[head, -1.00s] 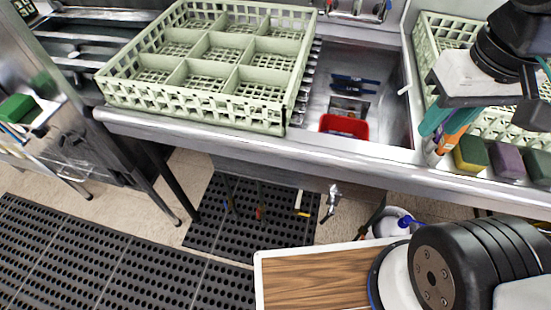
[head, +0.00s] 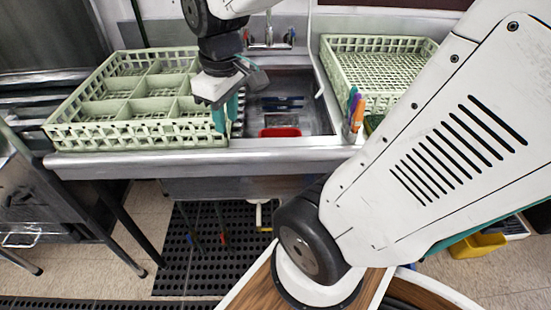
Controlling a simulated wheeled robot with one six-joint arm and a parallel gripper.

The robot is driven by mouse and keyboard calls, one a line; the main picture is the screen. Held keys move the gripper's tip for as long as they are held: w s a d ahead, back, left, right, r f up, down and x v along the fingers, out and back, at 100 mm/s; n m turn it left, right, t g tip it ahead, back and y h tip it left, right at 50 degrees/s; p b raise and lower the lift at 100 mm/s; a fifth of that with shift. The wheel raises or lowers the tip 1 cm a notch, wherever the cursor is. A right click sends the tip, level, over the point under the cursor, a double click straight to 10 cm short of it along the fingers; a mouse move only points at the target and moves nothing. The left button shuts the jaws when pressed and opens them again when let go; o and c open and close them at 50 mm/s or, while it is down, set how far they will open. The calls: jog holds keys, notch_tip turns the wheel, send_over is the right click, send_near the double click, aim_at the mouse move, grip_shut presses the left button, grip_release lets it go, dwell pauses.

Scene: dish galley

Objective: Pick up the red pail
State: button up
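The red pail (head: 280,132) sits in the sink basin (head: 318,118), toward its front. Only its upper part shows over the sink's front edge. My gripper (head: 228,116) points down, left of the pail in the picture, in front of the right end of the divided green rack. Its teal fingers are apart from the pail. They are seen nearly edge-on, so the gap between them is unclear.
A divided pale green rack (head: 75,135) stands on the counter left of the sink. Another green rack (head: 378,72) stands to the right. Pens (head: 355,108) stand at the sink's right front. A faucet (head: 268,42) is behind the basin. Dark utensils (head: 283,103) lie behind the pail.

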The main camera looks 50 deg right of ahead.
jog(key=w+d+f+n, duration=0.2)
jog(key=w+d+f, duration=0.1)
jog(key=d+f, duration=0.65)
jog(key=w+d+f+n, duration=0.2)
jog(key=w+d+f, duration=0.1)
jog(key=d+f, duration=0.65)
jog(key=shift+n+g, duration=0.6)
jog(key=shift+n, duration=0.2)
jog(key=shift+s+d+f, duration=0.45)
jog(key=shift+d+f, duration=0.35)
jog(key=shift+f, duration=1.55)
jog(key=shift+s+d+f, duration=0.45)
jog(key=shift+d+f, duration=0.4)
jog(key=shift+f, duration=1.45)
jog(key=shift+s+d+f, duration=0.45)
jog(key=shift+d+f, duration=0.35)
jog(key=shift+f, duration=1.55)
grip_shut()
